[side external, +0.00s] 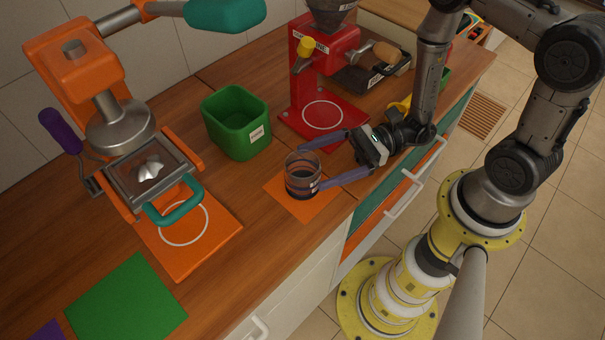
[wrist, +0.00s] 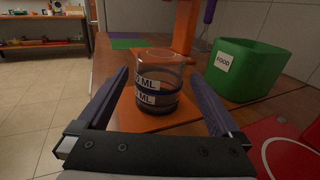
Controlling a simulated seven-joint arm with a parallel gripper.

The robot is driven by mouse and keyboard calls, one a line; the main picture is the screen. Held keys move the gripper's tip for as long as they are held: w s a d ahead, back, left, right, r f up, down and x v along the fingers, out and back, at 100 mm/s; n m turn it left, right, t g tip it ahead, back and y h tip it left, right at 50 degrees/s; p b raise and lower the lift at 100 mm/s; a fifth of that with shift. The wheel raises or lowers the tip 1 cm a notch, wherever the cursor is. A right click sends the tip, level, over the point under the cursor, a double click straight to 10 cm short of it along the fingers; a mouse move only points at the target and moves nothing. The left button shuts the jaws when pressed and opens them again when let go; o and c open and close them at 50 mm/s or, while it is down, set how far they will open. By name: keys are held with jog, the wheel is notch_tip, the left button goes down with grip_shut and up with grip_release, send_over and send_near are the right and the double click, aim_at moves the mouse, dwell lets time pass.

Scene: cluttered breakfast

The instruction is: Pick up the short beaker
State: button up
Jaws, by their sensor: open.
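The short beaker (side external: 301,178) is a clear, see-through cup with dark bands, standing upright on an orange mat (side external: 283,202) near the counter's front edge. In the wrist view the beaker (wrist: 157,88) shows white labels reading "ML" and stands ahead of my gripper. My gripper (side external: 322,163) is open and low over the counter, with its two long fingers reaching toward the beaker from the right. In the wrist view my gripper (wrist: 160,92) has one finger on each side of the beaker, with visible gaps. I cannot tell whether either finger touches it.
A green bin (side external: 236,125) labelled "FOOD" stands behind the beaker. A red grinder (side external: 318,75) stands at the back right. An orange press (side external: 110,110) with a teal handle stands to the left. A green mat (side external: 125,302) lies bare at the front left.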

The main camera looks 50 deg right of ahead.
aim_at(311, 156)
jog(key=shift+x, duration=1.2)
jog(key=c, duration=1.4)
jog(key=shift+r, duration=0.45)
notch_tip(311, 156, up, 2)
jog(key=shift+r, duration=0.25)
jog(key=shift+s+d+r, duration=1.3)
jog(key=shift+s+r, duration=0.3)
jog(key=shift+s, duration=0.35)
jog(key=shift+s+d+r, duration=1.3)
jog(key=shift+s+r, duration=0.35)
jog(key=shift+s, duration=0.3)
jog(key=shift+s+d+r, duration=1.3)
jog(key=shift+s+r, duration=0.3)
jog(key=shift+s, duration=0.35)
